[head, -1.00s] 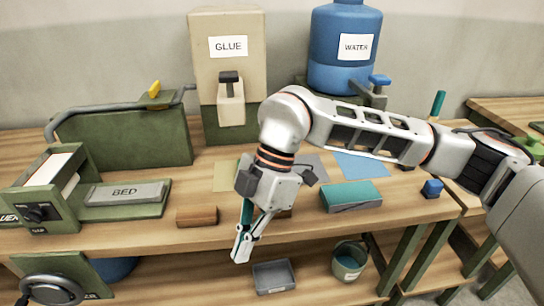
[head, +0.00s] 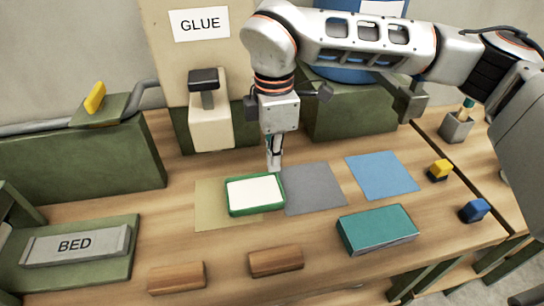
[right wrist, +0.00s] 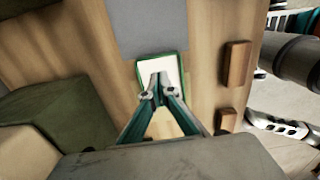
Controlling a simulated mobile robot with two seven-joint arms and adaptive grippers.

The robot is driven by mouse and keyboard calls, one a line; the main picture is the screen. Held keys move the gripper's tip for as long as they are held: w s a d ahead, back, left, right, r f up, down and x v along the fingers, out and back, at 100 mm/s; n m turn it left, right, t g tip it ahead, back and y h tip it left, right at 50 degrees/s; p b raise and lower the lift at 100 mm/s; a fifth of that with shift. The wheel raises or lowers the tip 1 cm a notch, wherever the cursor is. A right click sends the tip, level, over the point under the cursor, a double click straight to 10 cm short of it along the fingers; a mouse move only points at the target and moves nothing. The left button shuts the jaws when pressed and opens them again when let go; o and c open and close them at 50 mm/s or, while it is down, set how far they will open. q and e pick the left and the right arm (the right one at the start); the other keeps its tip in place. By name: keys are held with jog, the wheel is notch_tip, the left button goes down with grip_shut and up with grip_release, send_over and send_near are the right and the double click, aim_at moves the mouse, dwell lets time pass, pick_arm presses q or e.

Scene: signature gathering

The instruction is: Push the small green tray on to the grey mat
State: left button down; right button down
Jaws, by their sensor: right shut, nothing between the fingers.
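The small green tray (head: 256,212) has a white inner floor. It lies flat, mostly on the yellow mat (head: 209,217), with its right end at the left edge of the grey mat (head: 315,188). In the right wrist view the tray (right wrist: 141,76) shows below the grey mat (right wrist: 150,28). My right gripper (head: 274,167) is shut and empty, pointing down at the tray's far right corner. In the right wrist view its fingertips (right wrist: 158,90) overlap the tray; I cannot tell whether they touch it. My left gripper is not in view.
A blue mat (head: 382,175) lies right of the grey mat. A teal box (head: 377,230) and two brown blocks (head: 276,261) (head: 176,278) lie nearer the front. The glue dispenser (head: 211,122) stands behind. Small yellow (head: 440,168) and blue (head: 474,210) pieces are at right.

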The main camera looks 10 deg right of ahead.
aim_at(274, 192)
notch_tip(274, 192, down, 8)
jog(key=shift+r, duration=0.1)
jog(key=shift+w, duration=0.2)
dwell(0.3)
